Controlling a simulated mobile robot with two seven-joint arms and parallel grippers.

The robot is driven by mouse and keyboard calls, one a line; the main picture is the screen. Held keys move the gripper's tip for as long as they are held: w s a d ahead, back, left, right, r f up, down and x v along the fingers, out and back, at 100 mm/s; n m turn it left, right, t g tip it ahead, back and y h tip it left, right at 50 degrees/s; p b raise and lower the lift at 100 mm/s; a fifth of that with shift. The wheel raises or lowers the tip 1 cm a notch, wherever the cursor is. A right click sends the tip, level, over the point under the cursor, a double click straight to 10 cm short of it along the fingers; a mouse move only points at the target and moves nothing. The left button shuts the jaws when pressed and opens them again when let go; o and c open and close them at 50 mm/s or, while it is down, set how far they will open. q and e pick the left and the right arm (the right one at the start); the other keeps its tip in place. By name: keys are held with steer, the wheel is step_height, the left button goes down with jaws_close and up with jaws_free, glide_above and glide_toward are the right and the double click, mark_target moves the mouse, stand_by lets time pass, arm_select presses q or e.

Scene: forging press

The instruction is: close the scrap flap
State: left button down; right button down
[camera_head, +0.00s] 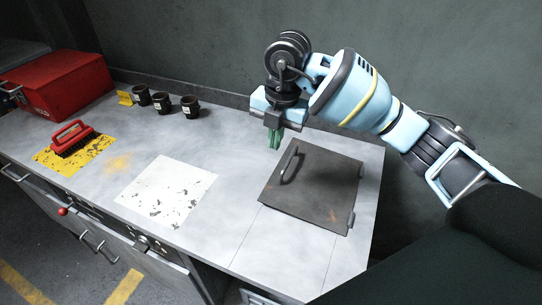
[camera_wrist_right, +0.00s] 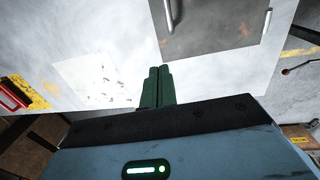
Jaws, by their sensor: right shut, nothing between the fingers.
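The scrap flap (camera_head: 318,190) is a dark, scuffed square plate at the right end of the grey worktop. It looks flat against the top, though a small tilt would be hard to tell. Its bar handle (camera_head: 290,165) is near its left edge, and hinge pieces show on its right edge. In the right wrist view the flap (camera_wrist_right: 215,28) is at the top. My right gripper (camera_head: 275,139) has green fingers, held together and empty, above the worktop just beyond the flap's handle-side corner. The fingers (camera_wrist_right: 157,87) appear apart from the flap. My left gripper is out of view.
A white worn sheet (camera_head: 165,190) lies left of the flap. Further left are a red brush (camera_head: 72,137) on a yellow mat, several black cups (camera_head: 161,102) and a red toolbox (camera_head: 60,84). A wall runs behind the worktop. Bare worktop lies between sheet and flap.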

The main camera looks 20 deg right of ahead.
mark_target(268, 184)
steer(key=f, duration=0.8)
steer(key=w+a+f, duration=0.1)
steer(key=f, duration=0.3)
steer(key=shift+w+f, duration=0.1)
steer(key=shift+f, duration=0.6)
steer(key=shift+w+a+f, duration=0.1)
steer(key=shift+w+f, duration=0.1)
steer(key=shift+f, duration=0.55)
